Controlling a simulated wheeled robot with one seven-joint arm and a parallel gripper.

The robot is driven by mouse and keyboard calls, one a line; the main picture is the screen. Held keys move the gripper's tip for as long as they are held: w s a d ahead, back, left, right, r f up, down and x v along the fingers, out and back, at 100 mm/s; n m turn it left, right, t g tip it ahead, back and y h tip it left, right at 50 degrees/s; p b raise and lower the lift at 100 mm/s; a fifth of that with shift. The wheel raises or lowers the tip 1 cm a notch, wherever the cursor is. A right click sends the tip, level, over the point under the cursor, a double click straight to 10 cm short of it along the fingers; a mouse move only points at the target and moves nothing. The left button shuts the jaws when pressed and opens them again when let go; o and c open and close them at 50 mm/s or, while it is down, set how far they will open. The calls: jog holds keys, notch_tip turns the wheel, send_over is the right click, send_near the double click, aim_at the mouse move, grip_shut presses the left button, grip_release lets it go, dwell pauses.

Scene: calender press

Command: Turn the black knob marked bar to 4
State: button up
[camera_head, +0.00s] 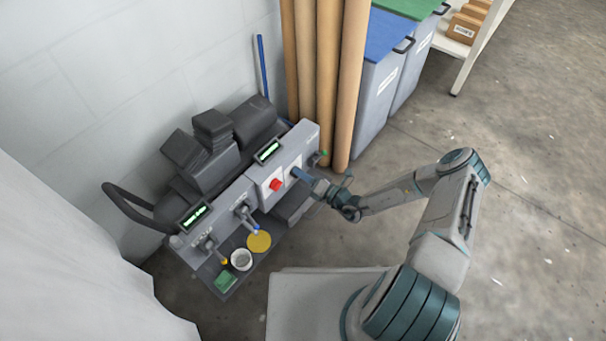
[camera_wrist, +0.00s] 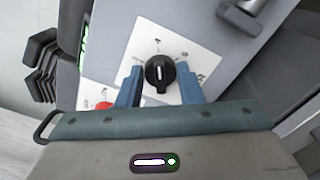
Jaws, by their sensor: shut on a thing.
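A black round knob (camera_wrist: 159,71) with a white pointer line sits on a white plate (camera_wrist: 207,53) with small printed marks, too small to read here. In the wrist view its pointer line runs almost straight up and down. My gripper (camera_wrist: 160,82) has its two blue fingers on either side of the knob and is shut on it. In the head view my gripper (camera_head: 304,177) reaches the right part of the press's grey front panel (camera_head: 262,178), where the fingers largely hide the knob.
A red button (camera_head: 275,184) sits just left of the knob; it also shows in the wrist view (camera_wrist: 103,105). A lit display (camera_head: 267,151) is above. Brown rolls (camera_head: 349,85) rise behind.

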dwell(0.4)
jog(key=o, duration=1)
jog(key=shift+c, duration=0.2)
jog(key=p+v, duration=0.3)
jog(key=v, duration=1.1)
jog(key=shift+p, duration=0.3)
jog(key=shift+a, duration=0.1)
